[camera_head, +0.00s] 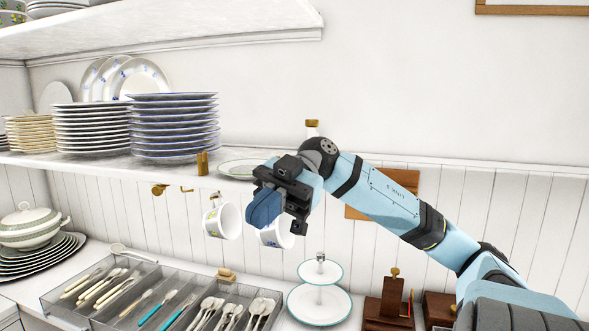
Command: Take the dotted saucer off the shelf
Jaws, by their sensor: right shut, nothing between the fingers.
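A pale saucer with a greenish rim (238,168) lies on the middle shelf, right of the plate stacks. Its right part is hidden behind my right gripper, and I cannot make out dots on it. My right gripper (264,208) is shut and empty, in front of the shelf edge, just right of and below the saucer in the picture. I cannot tell whether it touches the saucer. My left gripper is not in view.
A tall stack of blue-rimmed plates (174,128) and a brass post (202,163) stand left of the saucer. White mugs hang below the shelf, one (223,221) clear and one (277,236) partly behind my gripper. A cutlery tray (110,262) and tiered stand (319,304) are below.

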